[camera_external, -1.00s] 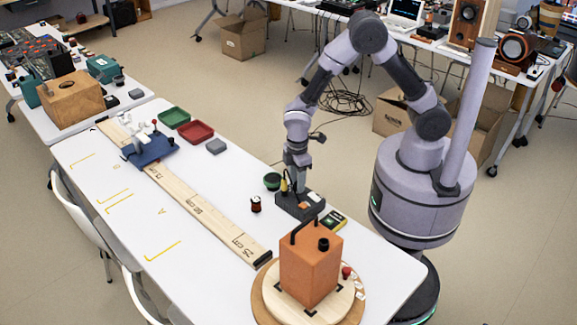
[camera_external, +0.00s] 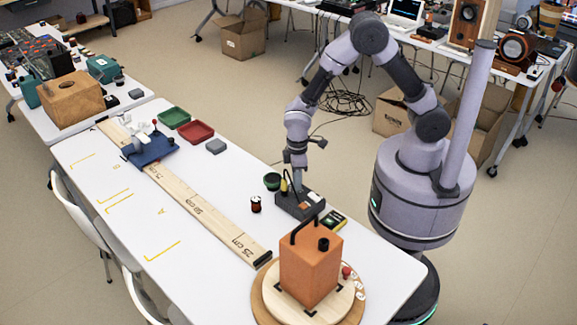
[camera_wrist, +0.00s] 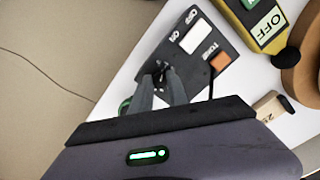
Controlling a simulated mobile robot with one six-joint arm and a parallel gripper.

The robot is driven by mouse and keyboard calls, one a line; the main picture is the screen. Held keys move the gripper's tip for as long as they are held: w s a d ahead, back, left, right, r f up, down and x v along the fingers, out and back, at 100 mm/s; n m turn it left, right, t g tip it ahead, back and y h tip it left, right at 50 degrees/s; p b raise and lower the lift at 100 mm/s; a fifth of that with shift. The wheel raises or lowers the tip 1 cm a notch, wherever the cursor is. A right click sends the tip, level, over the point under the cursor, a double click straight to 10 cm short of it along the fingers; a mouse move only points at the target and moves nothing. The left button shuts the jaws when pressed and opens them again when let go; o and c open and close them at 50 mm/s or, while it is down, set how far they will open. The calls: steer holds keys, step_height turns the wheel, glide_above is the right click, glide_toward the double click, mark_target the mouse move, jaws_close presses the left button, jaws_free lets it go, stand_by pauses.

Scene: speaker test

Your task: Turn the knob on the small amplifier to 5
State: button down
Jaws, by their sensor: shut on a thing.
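The small amplifier (camera_external: 302,208) is a dark grey box on the white table, below my arm. In the wrist view the amplifier (camera_wrist: 200,24) shows a white patch, an orange patch and small white lettering. My gripper (camera_wrist: 160,76) points down at the amplifier's near end, with its grey fingers closed around a small dark knob (camera_wrist: 159,66). The fingers hide most of the knob, and I cannot read its setting. In the external view my gripper (camera_external: 298,187) is on top of the amplifier, and the knob is hidden.
A yellow-and-black box marked OFF (camera_wrist: 262,17) lies beside the amplifier. An orange box (camera_external: 310,270) with a black handle stands on a round wooden turntable (camera_external: 263,300). A green bowl (camera_external: 272,181) and a dark red spool (camera_external: 256,204) are close by.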

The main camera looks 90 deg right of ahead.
steer(key=m+b, duration=0.1)
steer(key=m, duration=0.6)
steer(key=m+b, duration=0.1)
steer(key=m, duration=0.3)
steer(key=m+b, duration=0.1)
steer(key=m, duration=0.2)
steer(key=shift+f+m, duration=0.1)
steer(key=shift+m, duration=0.2)
steer(key=m+b, duration=0.2)
steer(key=m, duration=0.9)
steer(key=shift+b, duration=0.3)
steer(key=c, duration=1.3)
jaws_free()
